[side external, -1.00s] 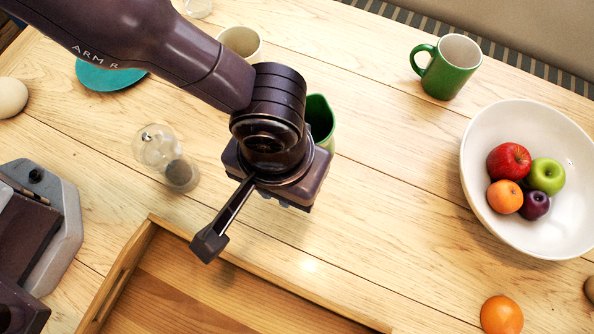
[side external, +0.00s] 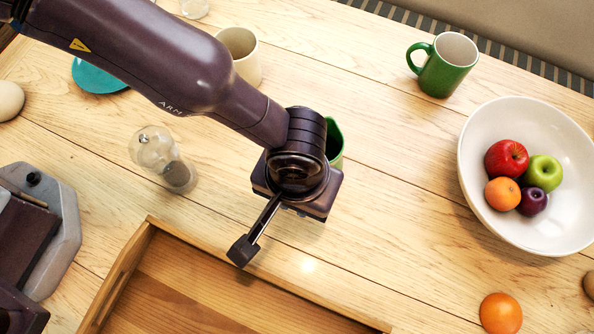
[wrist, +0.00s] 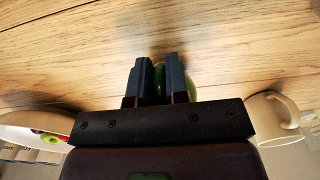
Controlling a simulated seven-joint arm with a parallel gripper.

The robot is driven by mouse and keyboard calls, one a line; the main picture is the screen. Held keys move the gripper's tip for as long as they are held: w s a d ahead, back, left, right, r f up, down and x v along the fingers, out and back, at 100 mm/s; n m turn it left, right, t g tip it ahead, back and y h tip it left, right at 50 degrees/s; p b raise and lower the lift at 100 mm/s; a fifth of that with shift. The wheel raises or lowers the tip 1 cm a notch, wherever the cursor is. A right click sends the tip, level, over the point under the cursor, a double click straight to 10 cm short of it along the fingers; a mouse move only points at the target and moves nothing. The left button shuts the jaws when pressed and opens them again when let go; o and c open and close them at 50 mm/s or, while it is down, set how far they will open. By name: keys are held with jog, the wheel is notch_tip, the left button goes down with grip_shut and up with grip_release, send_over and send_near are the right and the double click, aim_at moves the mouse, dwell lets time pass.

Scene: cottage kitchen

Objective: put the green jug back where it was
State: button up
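The green jug (side external: 336,142) is mostly hidden behind my gripper in the side view; only its upper right rim and side show. My gripper (wrist: 161,80) is shut on the jug, with a strip of green (wrist: 161,73) between its two dark fingers and more green just right of them. The fingertips are hidden in the side view. I cannot tell how far the jug is above the table.
A green mug (side external: 447,66) stands at the back right, a cream mug (side external: 242,58) behind my arm. A glass grinder (side external: 160,155) is at left. A wooden tray (side external: 230,272) lies in front, a white fruit bowl (side external: 480,205) at right. Open table lies between gripper and bowl.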

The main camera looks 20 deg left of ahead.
jog(key=o, duration=0.4)
jog(key=shift+c, duration=0.2)
notch_tip(320, 180, up, 12)
jog(key=shift+r, duration=0.2)
jog(key=w+a+r+t, duration=0.1)
jog(key=w+a+r, duration=0.2)
jog(key=a+r, duration=0.55)
jog(key=w+a+r+t, duration=0.2)
jog(key=w+a+r, duration=0.3)
jog(key=a, duration=0.7)
jog(key=s+a+r+t, duration=0.1)
jog(key=s+a+r, duration=0.1)
jog(key=s+a, duration=0.4)
jog(key=s+a+r+t, duration=0.1)
jog(key=s+a, duration=0.5)
jog(key=a, duration=0.8)
jog(key=shift+r+t, duration=0.3)
jog(key=shift+r, duration=0.3)
